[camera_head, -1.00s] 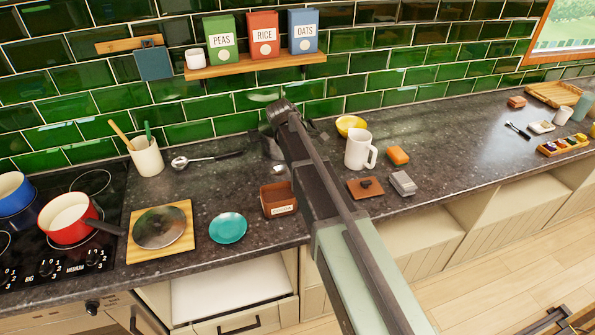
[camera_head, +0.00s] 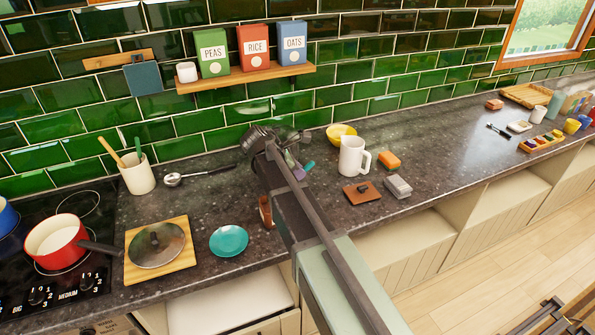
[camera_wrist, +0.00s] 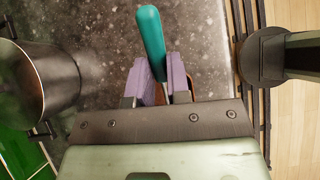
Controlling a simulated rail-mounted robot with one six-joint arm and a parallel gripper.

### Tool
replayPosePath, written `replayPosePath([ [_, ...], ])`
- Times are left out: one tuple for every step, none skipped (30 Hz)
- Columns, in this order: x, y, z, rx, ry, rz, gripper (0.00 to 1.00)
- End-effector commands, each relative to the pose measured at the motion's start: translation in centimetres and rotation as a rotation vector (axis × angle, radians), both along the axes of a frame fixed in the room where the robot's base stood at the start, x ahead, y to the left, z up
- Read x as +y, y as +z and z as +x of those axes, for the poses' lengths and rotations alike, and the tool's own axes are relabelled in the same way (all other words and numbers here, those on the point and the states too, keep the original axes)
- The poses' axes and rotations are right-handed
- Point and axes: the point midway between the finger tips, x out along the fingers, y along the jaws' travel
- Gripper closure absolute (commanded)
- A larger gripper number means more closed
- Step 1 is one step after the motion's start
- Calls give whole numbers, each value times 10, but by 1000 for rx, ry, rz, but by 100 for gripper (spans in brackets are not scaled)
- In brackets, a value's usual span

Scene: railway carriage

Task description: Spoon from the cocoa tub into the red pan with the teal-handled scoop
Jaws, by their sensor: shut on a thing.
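The red pan (camera_head: 57,243) with pale contents stands on the dark hob at the left. The brown cocoa tub (camera_head: 265,212) is on the counter's front half, mostly hidden behind my arm. My gripper (camera_head: 293,168) is raised above the counter, a little behind and right of the tub. In the wrist view the teal handle (camera_wrist: 151,42) sits between the purple finger pads of my gripper (camera_wrist: 162,78). The scoop's bowl is hidden.
A brown lid (camera_head: 362,192), white mug (camera_head: 352,157), yellow bowl (camera_head: 340,133) and grey box (camera_head: 398,186) are right of my arm. A utensil pot (camera_head: 138,173) stands behind.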

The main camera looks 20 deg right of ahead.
Motion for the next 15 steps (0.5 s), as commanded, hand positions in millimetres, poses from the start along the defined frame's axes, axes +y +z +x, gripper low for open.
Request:
replayPosePath([
  [1, -13, 0, 0, 0, 0, 100],
  [1, -17, 0, 0, 0, 0, 100],
  [2, -21, 0, 0, 0, 0, 100],
  [2, -25, 0, 0, 0, 0, 100],
  [3, -28, 0, 0, 0, 0, 100],
  [3, -33, 0, 0, 0, 0, 100],
  [4, -36, 0, -1, -1, 0, 100],
  [4, -40, 0, -1, -1, 0, 100],
  [5, -45, 0, -1, -1, 0, 100],
  [5, -48, 0, -1, -1, 0, 100],
  [6, -51, 0, -1, -1, 0, 100],
  [6, -56, 0, -1, -1, 0, 100],
  [6, -60, 0, -1, -1, 0, 100],
  [7, -63, 0, -1, -1, 0, 100],
  [8, -68, 0, -1, -1, 0, 100],
])
